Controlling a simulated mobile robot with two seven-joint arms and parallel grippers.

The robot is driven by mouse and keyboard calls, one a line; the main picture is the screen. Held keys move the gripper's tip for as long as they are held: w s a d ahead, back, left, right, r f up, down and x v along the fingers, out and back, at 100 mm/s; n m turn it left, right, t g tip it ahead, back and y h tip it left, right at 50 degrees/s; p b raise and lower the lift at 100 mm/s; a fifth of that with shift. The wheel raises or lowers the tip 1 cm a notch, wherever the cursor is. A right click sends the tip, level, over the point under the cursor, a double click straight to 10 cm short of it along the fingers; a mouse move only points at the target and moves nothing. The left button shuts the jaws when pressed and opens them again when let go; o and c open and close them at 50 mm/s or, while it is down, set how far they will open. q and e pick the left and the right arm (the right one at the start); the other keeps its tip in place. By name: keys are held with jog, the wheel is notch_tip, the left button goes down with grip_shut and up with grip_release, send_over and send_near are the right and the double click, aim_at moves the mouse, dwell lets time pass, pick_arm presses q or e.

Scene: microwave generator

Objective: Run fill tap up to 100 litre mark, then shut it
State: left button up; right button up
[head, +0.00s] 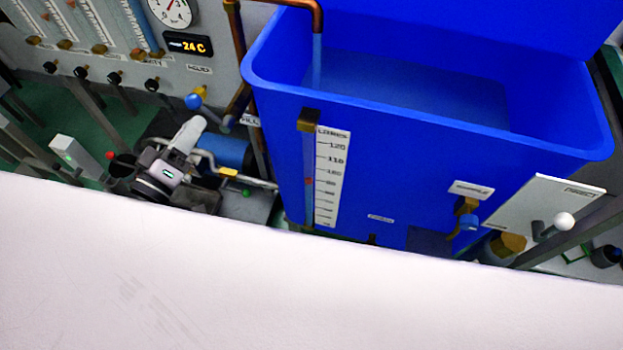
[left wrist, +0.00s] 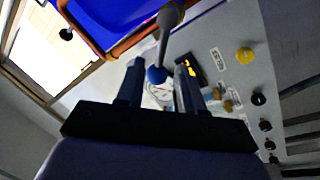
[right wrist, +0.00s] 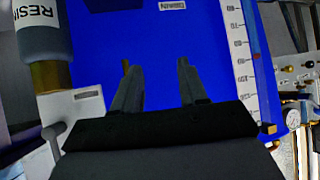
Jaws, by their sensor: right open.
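The blue tank (head: 420,150) holds water (head: 420,90), and a pale stream (head: 317,62) falls from the copper spout (head: 315,8). Its litre scale (head: 331,178) stands beside a sight tube with a red mark; I cannot read the exact level. The FILL label (head: 250,120) is left of the tank. My left gripper (head: 188,140) is low by the pipework there. In the left wrist view its open fingers (left wrist: 157,80) stand either side of a blue knob (left wrist: 157,75) on a grey stem, with visible gaps. My right gripper (right wrist: 153,80) is open and empty before the tank wall (right wrist: 190,40).
A 24 C display (head: 188,43) and a gauge (head: 172,10) are on the grey panel. A resin cylinder (right wrist: 42,40) stands left of the right gripper. A pale surface fills the foreground.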

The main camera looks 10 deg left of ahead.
aim_at(208, 113)
pick_arm(q)
jog(key=g+h+p, duration=0.1)
jog(key=p, duration=0.2)
jog(key=r+m+g+h+p, duration=0.1)
jog(key=p, duration=0.2)
jog(key=shift+w+a+r+m, duration=0.1)
jog(key=shift+a+m, duration=0.2)
jog(key=shift+a, duration=0.05)
jog(key=shift+w, duration=0.1)
jog(key=x, duration=0.7)
jog(key=shift+f, duration=0.25)
pick_arm(e)
jog(key=shift+s+d+r, duration=0.15)
jog(key=shift+d+r, duration=0.1)
jog(key=shift+r, duration=0.65)
jog(key=shift+s+d+r, duration=0.15)
jog(key=shift+d+r, duration=0.05)
jog(key=shift+r, duration=0.65)
pick_arm(q)
grip_shut()
